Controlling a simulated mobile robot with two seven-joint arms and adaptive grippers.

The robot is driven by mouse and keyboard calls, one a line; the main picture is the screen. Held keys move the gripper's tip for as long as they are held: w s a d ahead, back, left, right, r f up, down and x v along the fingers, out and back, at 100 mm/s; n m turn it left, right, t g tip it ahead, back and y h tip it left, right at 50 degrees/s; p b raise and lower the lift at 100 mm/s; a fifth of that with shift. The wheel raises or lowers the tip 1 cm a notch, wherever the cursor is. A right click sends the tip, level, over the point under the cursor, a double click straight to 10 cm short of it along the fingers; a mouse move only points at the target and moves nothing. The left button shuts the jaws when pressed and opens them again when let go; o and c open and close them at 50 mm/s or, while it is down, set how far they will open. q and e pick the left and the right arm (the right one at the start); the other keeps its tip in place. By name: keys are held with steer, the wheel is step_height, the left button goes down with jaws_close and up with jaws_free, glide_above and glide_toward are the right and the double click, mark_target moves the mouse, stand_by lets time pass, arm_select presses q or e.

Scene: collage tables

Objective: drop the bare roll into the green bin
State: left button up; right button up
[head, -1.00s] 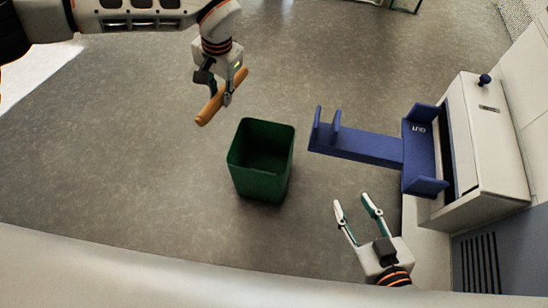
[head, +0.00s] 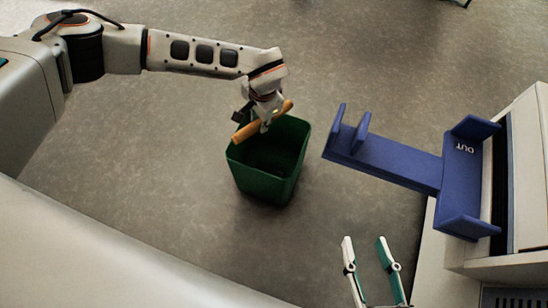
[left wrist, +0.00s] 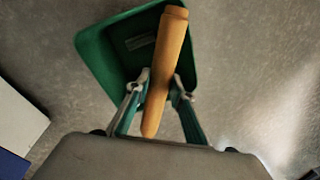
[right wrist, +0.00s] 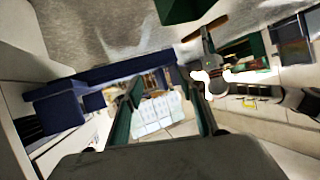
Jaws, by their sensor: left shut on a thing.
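The bare roll (head: 246,131) is a plain orange-brown tube. My left gripper (head: 264,124) is shut on it and holds it tilted over the back left part of the green bin's opening. The green bin (head: 268,188) stands upright on the floor. In the left wrist view the roll (left wrist: 168,65) lies between the fingers (left wrist: 158,90), with the bin (left wrist: 95,50) below it. Part of the bin's inside is hidden by the roll. My right gripper (head: 372,258) is open and empty, right of and nearer than the bin. Its fingers also show apart in the right wrist view (right wrist: 165,100).
A blue holder (head: 400,165) marked "OUT" juts from a pale machine (head: 528,180) at the right, with two upright prongs at its left end. Bare grey floor (head: 130,190) lies left of the bin.

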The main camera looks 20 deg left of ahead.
arm_select(q)
steer(key=f, duration=0.1)
steer(key=f+b, duration=0.1)
steer(key=f, duration=0.1)
steer(key=shift+s+f, duration=0.1)
steer(key=shift+s, duration=0.2)
steer(key=shift+w+f+b, duration=0.1)
steer(key=shift+f+b, duration=0.25)
steer(key=shift+f, duration=0.2)
steer(key=shift+w, duration=0.15)
arm_select(e)
steer(key=a, duration=0.1)
steer(key=a+m, duration=0.1)
steer(key=s+m, duration=0.1)
steer(key=shift+a+f+y, duration=0.4)
arm_select(q)
steer(key=o, duration=1.2)
steer(key=r, duration=0.4)
steer(key=d+r, duration=0.1)
steer(key=r, duration=0.3)
steer(key=s+r, duration=0.1)
steer(key=r, duration=0.2)
steer(key=shift+d+r, duration=0.3)
steer(key=shift+r, duration=0.1)
